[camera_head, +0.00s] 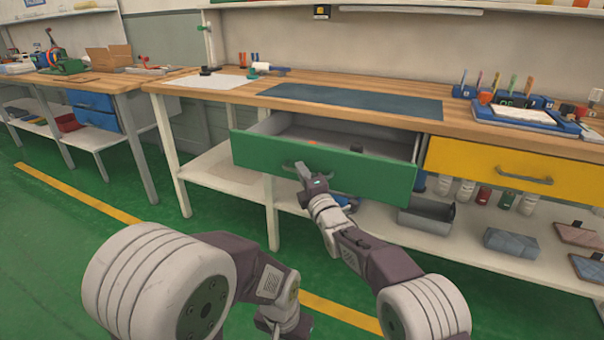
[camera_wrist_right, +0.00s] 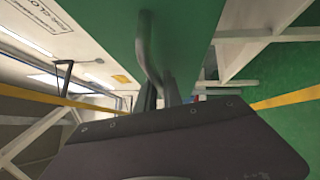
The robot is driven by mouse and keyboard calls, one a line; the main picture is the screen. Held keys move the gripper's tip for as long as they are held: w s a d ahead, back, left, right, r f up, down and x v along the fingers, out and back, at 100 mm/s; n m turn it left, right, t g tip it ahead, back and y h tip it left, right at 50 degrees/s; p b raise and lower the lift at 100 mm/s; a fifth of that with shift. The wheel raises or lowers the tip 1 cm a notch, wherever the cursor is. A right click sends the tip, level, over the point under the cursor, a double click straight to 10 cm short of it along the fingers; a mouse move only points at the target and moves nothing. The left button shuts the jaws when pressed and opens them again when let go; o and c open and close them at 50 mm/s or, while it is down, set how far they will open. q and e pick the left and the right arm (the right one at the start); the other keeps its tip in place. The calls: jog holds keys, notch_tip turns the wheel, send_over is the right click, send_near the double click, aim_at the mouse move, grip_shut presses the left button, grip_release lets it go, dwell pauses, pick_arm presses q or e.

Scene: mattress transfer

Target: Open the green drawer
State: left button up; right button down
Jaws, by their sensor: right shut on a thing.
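The green drawer (camera_head: 350,174) under the workbench is pulled out, and its grey inside shows with a small dark item and an orange item in it. My right gripper (camera_head: 305,172) is at the front of the drawer, shut on the grey drawer handle (camera_head: 290,165). The right wrist view shows the handle (camera_wrist_right: 146,50) running down to the jaws (camera_wrist_right: 160,92) against the green front (camera_wrist_right: 180,35). My left arm shows low in the head view, but its fingertips are hidden or cannot be made out.
A yellow drawer (camera_head: 470,162) is closed to the right. The wooden benchtop (camera_head: 230,90) carries a dark mat (camera_head: 350,102) and tool holders. A lower shelf (camera_head: 470,238) holds bottles, a grey bin (camera_head: 425,215) and boxes. Green floor (camera_head: 60,240) is clear at the left.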

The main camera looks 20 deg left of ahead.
jog(key=c, duration=1.5)
grip_release()
jog(key=v, duration=0.9)
